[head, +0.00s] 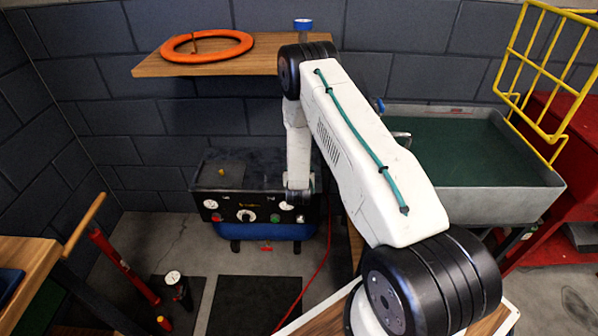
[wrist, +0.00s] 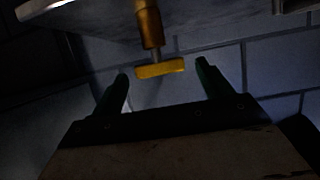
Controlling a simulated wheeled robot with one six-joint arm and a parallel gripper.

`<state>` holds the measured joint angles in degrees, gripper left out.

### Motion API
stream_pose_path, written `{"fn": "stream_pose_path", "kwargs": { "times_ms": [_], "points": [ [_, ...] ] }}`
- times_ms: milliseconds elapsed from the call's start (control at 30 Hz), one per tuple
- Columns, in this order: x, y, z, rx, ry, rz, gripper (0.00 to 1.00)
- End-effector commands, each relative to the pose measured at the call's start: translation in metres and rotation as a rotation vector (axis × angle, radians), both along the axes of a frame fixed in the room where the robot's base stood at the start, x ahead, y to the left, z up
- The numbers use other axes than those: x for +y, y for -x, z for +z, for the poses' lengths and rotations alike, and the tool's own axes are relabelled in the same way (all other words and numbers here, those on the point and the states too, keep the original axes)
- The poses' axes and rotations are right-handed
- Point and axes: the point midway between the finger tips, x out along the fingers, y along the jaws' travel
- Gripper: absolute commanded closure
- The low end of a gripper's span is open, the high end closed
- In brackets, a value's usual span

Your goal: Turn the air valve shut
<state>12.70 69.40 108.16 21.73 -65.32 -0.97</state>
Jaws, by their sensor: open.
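In the wrist view, a yellow bar-shaped handle (wrist: 160,69) sits crosswise at the end of a brass-coloured stem (wrist: 149,27); it looks like the air valve. My gripper (wrist: 162,70) is open, with one dark finger on each side of the handle and a gap on both sides. The handle shows between the fingertips in the picture; I cannot tell how deep between them it is. No contact shows. In the head view my arm reaches down to the right part of the compressor (head: 232,196). My fingers and the yellow handle cannot be made out there.
The compressor front has gauges and knobs. A wooden shelf (head: 160,66) with an orange ring (head: 178,52) is above it. A grey basin (head: 500,197) stands at right, and a red hose (head: 314,277) runs down the floor. A floor pump (head: 124,262) stands at left.

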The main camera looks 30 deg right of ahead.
Motion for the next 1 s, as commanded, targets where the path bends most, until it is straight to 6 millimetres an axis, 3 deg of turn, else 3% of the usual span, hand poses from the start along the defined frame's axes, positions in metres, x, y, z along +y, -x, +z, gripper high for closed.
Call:
{"fn": "stream_pose_path", "kwargs": {
  "times_ms": [233,400,733,1000],
  "points": [
    [-0.0003,-0.0005,-0.0006,0.001,-0.001,0.0,0.22],
    [-0.0003,-0.0004,-0.0005,0.001,-0.001,0.0,0.67],
    [0.0015,-0.001,-0.0007,0.001,-0.001,-0.028,0.66],
    [0.0053,-0.0038,-0.0011,0.001,-0.002,-0.175,0.66]
  ]
}}
